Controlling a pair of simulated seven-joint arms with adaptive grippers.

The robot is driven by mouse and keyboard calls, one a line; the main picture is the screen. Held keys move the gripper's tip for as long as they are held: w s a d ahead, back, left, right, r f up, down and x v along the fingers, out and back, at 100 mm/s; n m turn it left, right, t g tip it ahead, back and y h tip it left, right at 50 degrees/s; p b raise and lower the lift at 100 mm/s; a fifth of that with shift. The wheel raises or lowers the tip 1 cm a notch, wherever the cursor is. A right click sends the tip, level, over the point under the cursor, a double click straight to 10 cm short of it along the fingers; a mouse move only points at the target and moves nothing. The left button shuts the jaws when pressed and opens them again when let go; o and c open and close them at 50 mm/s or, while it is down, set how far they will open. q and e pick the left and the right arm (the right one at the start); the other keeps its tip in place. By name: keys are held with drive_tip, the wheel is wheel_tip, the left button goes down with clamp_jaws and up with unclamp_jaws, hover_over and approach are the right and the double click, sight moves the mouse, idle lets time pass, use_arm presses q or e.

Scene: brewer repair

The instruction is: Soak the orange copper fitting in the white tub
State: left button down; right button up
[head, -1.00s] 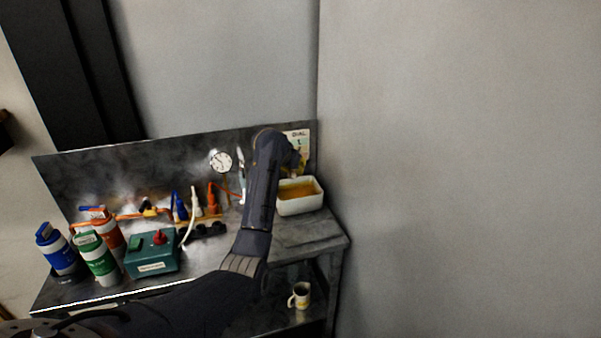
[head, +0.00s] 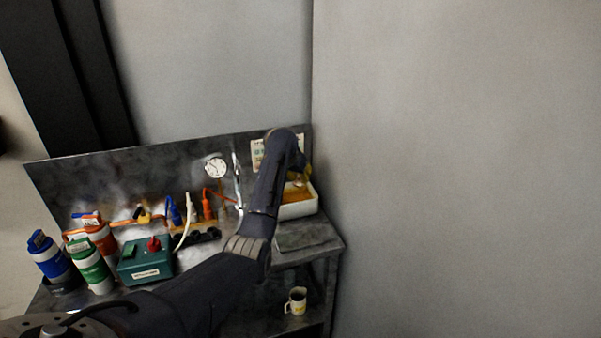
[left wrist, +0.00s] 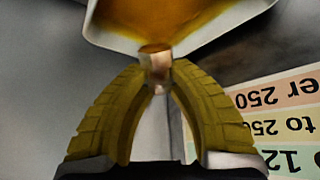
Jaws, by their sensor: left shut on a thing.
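My left gripper (left wrist: 158,95) is shut on a small copper fitting (left wrist: 157,68) in the left wrist view. The fitting is held between the yellow fingertips, and its far end overlaps the edge of the white tub (left wrist: 222,38), which holds amber liquid (left wrist: 140,22). I cannot tell whether the fitting touches the liquid. In the head view the left gripper (head: 302,178) is over the back of the white tub (head: 299,210) at the bench's right end, partly behind my arm. The fitting is too small to make out there. My right gripper is not in view.
A teal box (head: 146,262) with a red knob stands on the bench, with blue (head: 52,262), green (head: 92,268) and orange (head: 103,238) canisters to its left. A gauge (head: 215,167) and a chart (head: 258,152) are on the back panel. A mug (head: 296,301) sits on the lower shelf.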

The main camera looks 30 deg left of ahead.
use_arm(q)
drive_tip(key=shift+f, duration=3.7)
idle(0.9)
drive_tip(key=shift+r, duration=4.9)
